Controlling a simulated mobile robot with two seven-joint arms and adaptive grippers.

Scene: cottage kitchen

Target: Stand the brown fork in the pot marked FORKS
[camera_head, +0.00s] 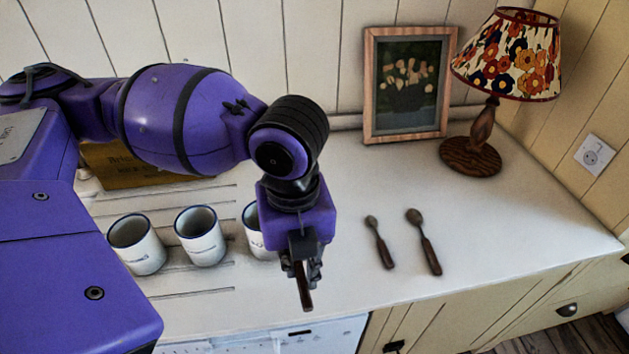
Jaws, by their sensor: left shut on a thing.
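My left gripper (302,268) points down over the front part of the counter and is shut on a thin brown piece, the brown fork (306,293). Only its brown lower length shows below the fingers; I cannot see the tines. Three white pots with dark blue rims stand in a row to the left of the gripper: a left pot (137,244), a middle pot (200,236) and a right pot (254,233), partly hidden behind my gripper. Their small markings are too small to read, so I cannot tell which says FORKS. My right gripper is not in view.
Two spoons with brown handles, one smaller (380,243) and one larger (424,242), lie right of the gripper. A framed picture (407,130) and a flowered lamp (506,60) stand behind. A brown box (130,176) sits behind the pots, partly covered by my arm.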

